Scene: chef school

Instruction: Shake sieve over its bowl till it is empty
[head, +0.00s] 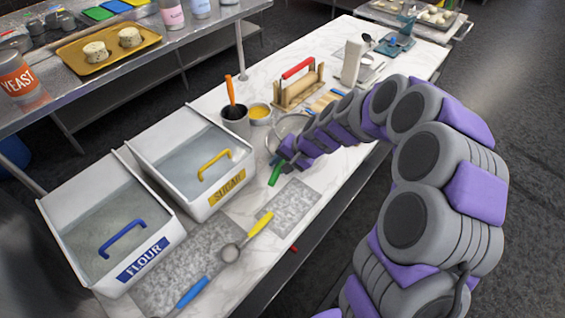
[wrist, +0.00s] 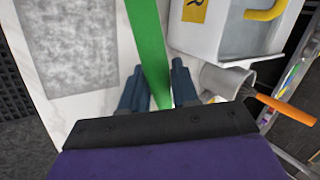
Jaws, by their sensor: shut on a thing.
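My gripper (wrist: 157,88) is shut on a green handle (wrist: 148,40), which runs between its two dark fingers in the wrist view. In the head view the green handle (head: 275,173) sticks out from my gripper (head: 284,158) toward the front, over the white worktop. I take it as the sieve's handle. The sieve's basket is hidden by my arm and gripper, so I cannot tell what is in it. A pale round rim (head: 284,127), perhaps the bowl, shows partly behind my arm; I cannot tell whether the sieve is over it.
A flour bin (head: 75,262) and a sugar bin (head: 165,190) stand at the left. A yellow-handled scoop (head: 258,225) lies in front, with a blue handle (head: 192,293) nearby.

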